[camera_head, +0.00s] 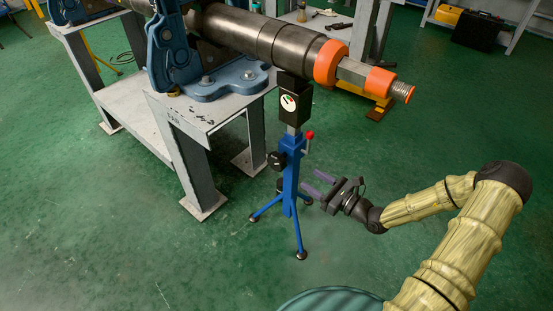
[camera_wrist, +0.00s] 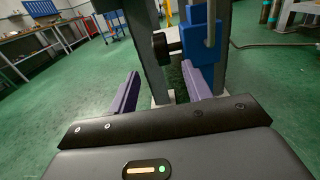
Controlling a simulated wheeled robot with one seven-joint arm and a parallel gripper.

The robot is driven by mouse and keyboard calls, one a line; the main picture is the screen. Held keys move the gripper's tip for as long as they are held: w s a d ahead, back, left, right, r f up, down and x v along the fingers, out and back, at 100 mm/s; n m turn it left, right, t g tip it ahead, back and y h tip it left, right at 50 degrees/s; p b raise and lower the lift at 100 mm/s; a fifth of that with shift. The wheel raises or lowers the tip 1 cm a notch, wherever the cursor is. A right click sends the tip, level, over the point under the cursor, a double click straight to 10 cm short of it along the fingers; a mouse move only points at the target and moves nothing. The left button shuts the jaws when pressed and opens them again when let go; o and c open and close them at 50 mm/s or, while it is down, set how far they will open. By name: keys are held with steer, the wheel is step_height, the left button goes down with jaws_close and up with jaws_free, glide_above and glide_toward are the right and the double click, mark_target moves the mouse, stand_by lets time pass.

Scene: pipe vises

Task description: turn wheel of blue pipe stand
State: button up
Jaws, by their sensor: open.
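The blue pipe stand (camera_head: 291,172) stands upright on its splayed legs, with its black head under the large pipe. A black round wheel (camera_head: 276,160) sits on the left side of its blue column. In the wrist view the blue column (camera_wrist: 198,38) is at the upper middle, with the dark wheel (camera_wrist: 160,45) just left of it. My gripper (camera_head: 318,184) is open and empty, just right of the stand's lower column and below wheel height. Its purple fingers also show in the wrist view (camera_wrist: 160,72), with the wheel beyond and above the gap between them.
A dark pipe (camera_head: 255,40) with orange collars lies in a blue vise (camera_head: 215,82) on a grey metal bench (camera_head: 218,108). A red-tipped lever (camera_head: 309,135) sticks out at the stand's right.

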mark_target(277, 159)
steer(key=b+x, duration=0.4)
steer(key=x, duration=1)
steer(key=shift+w+a+f, duration=0.1)
steer(key=shift+a+f, duration=0.05)
steer(key=shift+w+a+b, duration=0.3)
steer(key=shift+a, duration=0.05)
steer(key=shift+c, duration=0.4)
steer(key=c, duration=0.9)
steer(key=shift+s, duration=0.1)
